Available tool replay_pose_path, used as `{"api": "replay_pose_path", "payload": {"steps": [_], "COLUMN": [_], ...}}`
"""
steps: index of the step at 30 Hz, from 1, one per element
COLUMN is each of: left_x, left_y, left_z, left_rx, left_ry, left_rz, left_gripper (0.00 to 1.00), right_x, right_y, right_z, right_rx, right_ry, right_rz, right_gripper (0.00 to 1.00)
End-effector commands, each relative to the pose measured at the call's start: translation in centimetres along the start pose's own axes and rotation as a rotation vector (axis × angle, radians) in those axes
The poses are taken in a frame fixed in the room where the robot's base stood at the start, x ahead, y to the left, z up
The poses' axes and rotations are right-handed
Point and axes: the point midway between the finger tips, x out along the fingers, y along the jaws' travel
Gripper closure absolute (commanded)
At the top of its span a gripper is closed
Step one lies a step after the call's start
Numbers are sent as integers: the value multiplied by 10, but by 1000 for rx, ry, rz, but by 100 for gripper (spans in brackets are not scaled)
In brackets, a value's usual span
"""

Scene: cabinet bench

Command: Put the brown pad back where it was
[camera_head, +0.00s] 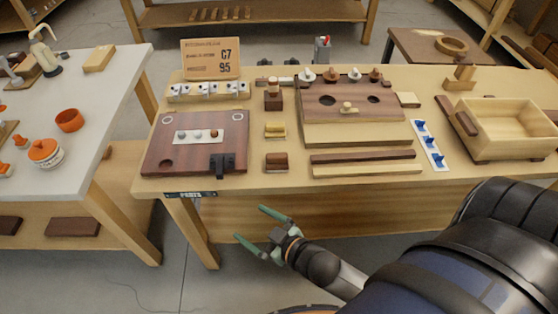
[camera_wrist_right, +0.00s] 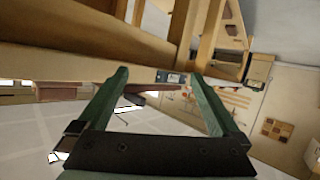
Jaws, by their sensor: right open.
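A small brown pad (camera_head: 276,161) lies on the wooden bench near its front edge, between the dark brown board and the long strips. A yellow pad (camera_head: 275,130) lies just behind it. My right gripper (camera_head: 250,222) is in front of the bench and below its top, apart from the pad. Its green fingers are spread and empty; they also show open in the right wrist view (camera_wrist_right: 160,78). The pad cannot be made out in the right wrist view. My left gripper is not in view.
A dark brown board (camera_head: 155,150) with a white plate stands left on the bench (camera_head: 245,185). Right are a raised board (camera_head: 312,107), dark and light strips (camera_head: 362,157), a blue-pegged white strip (camera_head: 420,132) and a wooden box (camera_head: 510,145). A grey-white table (camera_head: 105,120) stands left.

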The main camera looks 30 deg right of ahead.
Motion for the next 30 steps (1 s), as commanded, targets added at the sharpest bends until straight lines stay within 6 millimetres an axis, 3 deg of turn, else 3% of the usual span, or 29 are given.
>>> {"api": "replay_pose_path", "payload": {"steps": [1, 3, 7, 30], "left_x": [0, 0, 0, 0], "left_y": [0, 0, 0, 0], "left_z": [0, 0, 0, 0], "left_rx": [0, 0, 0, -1], "left_ry": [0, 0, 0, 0], "left_rz": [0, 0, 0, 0], "left_gripper": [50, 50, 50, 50], "right_x": [-16, -34, -54, -57], "right_y": [-6, -14, -25, -27], "right_z": [33, 64, 93, 98], "right_rx": [66, 129, 189, 199], "right_ry": [-117, -234, -350, -370], "right_rz": [5, 1, -12, -16], "right_gripper": [0, 0, 0, 0]}}
